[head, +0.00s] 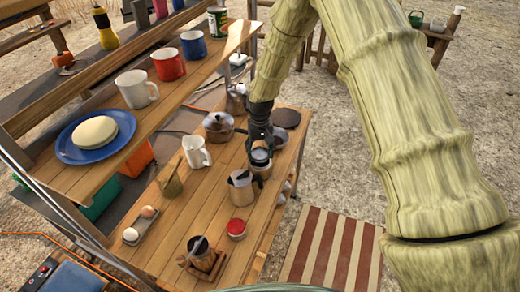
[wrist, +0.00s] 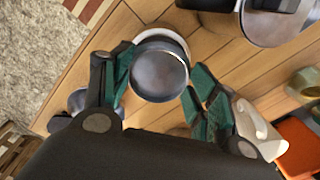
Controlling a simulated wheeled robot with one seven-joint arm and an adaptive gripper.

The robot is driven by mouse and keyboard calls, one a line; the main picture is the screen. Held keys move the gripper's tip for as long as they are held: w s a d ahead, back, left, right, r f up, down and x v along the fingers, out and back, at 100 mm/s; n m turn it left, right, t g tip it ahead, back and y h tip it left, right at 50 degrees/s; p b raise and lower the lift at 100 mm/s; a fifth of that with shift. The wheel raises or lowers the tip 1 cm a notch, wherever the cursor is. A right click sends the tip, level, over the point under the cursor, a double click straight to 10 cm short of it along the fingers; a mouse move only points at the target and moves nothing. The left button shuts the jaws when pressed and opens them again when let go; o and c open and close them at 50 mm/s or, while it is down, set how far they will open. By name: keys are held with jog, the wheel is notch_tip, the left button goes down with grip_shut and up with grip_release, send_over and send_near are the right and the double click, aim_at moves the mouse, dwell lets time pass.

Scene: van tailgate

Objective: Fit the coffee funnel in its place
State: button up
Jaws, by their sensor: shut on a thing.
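My gripper (head: 259,143) points down over the right part of the tailgate shelf and is shut on the coffee funnel (head: 260,157). In the wrist view the funnel (wrist: 158,78) is a round grey metal cup between the green fingertips (wrist: 155,85). Its open top faces the camera, and its lower part is hidden. A pale round vessel (head: 263,170) is just below it; its rim (wrist: 172,36) shows past the funnel's edge in the wrist view. I cannot tell whether the funnel touches it. A metal pot with a dark handle (head: 244,190) stands nearer.
A white mug (head: 196,151) and a lidded pot (head: 218,126) stand to the left. A red-lidded jar (head: 236,228) and a wooden holder (head: 203,262) stand nearer. A dark disc (head: 286,118) lies behind my gripper. An upper shelf (head: 70,180) with mugs and a blue plate is at left.

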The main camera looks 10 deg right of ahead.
jog(key=shift+s+f+b, duration=0.1)
jog(key=shift+f+b, duration=0.3)
jog(key=shift+f, duration=0.75)
jog(key=o, duration=1.1)
jog(key=shift+c, duration=0.2)
jog(key=shift+r, duration=0.1)
notch_tip(320, 180, up, 12)
